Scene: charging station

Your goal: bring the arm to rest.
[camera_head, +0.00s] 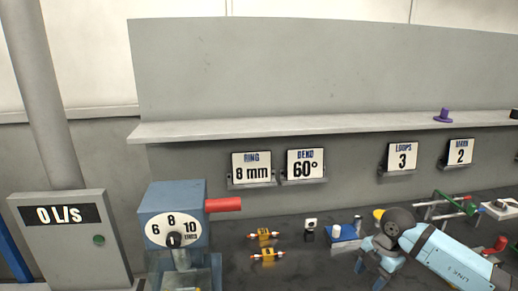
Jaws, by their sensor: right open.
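My right arm (452,262) comes in from the lower right, low over the dark bench top. Its gripper (371,272) points down and to the left, with its fingers apart and nothing seen between them. The gripper is in front of a small blue block (346,242) with a white knob. I cannot tell whether the fingertips touch the bench. My left arm and gripper are not in view.
A blue dial box (165,208) with a red handle (224,205) stands left. Two small yellow parts (264,235) lie mid-bench. A rack with a green bar (452,203) is behind my arm. A shelf (320,125) bears a purple piece (443,116); signs hang below.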

